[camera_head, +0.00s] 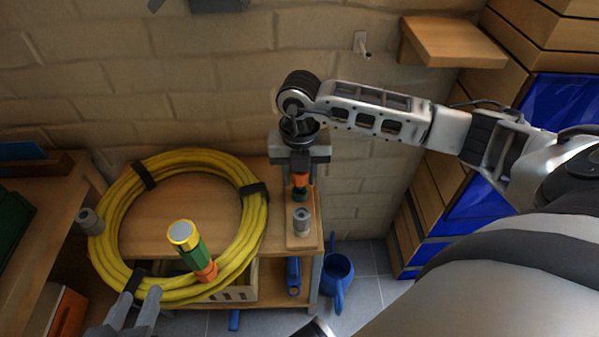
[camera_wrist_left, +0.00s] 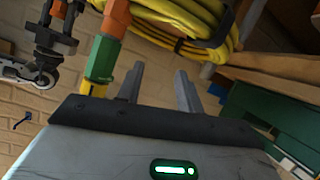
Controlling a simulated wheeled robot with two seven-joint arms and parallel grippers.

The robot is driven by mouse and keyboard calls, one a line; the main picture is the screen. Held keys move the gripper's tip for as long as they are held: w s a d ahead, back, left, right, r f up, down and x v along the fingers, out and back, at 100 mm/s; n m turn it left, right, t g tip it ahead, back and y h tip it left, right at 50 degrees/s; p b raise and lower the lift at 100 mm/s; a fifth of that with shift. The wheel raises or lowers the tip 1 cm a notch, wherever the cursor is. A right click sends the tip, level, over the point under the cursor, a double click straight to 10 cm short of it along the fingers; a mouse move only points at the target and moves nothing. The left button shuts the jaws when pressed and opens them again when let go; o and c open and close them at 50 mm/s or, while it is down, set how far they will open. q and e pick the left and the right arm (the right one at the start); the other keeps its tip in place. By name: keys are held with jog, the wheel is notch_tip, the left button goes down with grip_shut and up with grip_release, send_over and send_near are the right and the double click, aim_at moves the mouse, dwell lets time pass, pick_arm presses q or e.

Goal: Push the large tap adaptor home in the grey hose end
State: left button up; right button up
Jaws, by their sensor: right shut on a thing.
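I cannot tell whether this is the large tap adaptor. Below it, a grey cylindrical piece (camera_head: 302,222) stands on a wooden strip; any contact is unclear. Another grey end (camera_head: 88,220) sits at the left of the yellow hose coil (camera_head: 255,220). A larger yellow, green and orange fitting (camera_head: 192,255) stands out at the coil's front; it also shows in the left wrist view (camera_wrist_left: 102,58). My left gripper (camera_head: 140,303) is open and empty near it.
The coil lies on a wooden bench (camera_head: 190,215) against a brick wall. A blue watering can (camera_head: 337,272) stands on the floor to the right. A wooden shelf (camera_head: 455,42) and a cabinet with blue fronts (camera_head: 480,210) are at the right.

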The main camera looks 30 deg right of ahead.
jog(key=shift+r+p, duration=0.85)
jog(key=shift+r, duration=0.1)
dwell(0.6)
jog(key=shift+o, duration=0.9)
jog(key=shift+c, duration=0.5)
